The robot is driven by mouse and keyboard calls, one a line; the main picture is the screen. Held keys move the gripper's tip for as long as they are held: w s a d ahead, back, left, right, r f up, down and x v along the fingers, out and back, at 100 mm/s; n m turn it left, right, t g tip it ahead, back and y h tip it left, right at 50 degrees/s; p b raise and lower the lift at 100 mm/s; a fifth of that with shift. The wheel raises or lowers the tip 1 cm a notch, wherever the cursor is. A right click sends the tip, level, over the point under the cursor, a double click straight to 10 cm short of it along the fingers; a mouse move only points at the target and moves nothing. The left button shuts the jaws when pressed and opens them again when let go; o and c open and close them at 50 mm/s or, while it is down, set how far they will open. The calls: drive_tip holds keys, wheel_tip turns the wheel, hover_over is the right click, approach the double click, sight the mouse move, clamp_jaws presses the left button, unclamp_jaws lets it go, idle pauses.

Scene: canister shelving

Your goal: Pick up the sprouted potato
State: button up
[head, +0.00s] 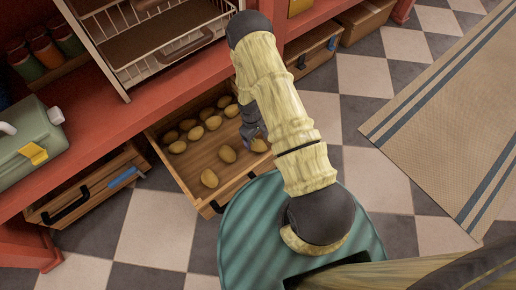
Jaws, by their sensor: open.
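Several brown potatoes lie spread in an open wooden drawer (190,183) below the red shelf. A potato (260,145) sits right beside my gripper (252,140). My gripper is open and points down into the right side of the drawer. I cannot tell whether it touches that potato. Sprouts are too small to make out, so I cannot tell which potato is the sprouted one. My arm hides part of the drawer's right side.
A red shelf (110,115) holds a white wire rack (150,45), jars (45,48) and a green case (25,145). Another wooden drawer (85,190) is at lower left. A striped rug (440,110) lies on the checkered floor at right, which is clear.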

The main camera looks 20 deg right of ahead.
sight(257, 143)
drive_tip(key=shift+f, duration=0.35)
drive_tip(key=f+b, duration=0.2)
drive_tip(key=f, duration=0.1)
drive_tip(key=f+b, duration=0.2)
drive_tip(key=shift+s+d+f, duration=0.15)
drive_tip(key=shift+s+d, duration=0.1)
drive_tip(key=shift+d, duration=0.05)
idle(0.4)
drive_tip(key=c, duration=1.2)
drive_tip(key=shift+o, duration=0.2)
wheel_tip(257, 143, up, 10)
drive_tip(key=p, duration=0.6)
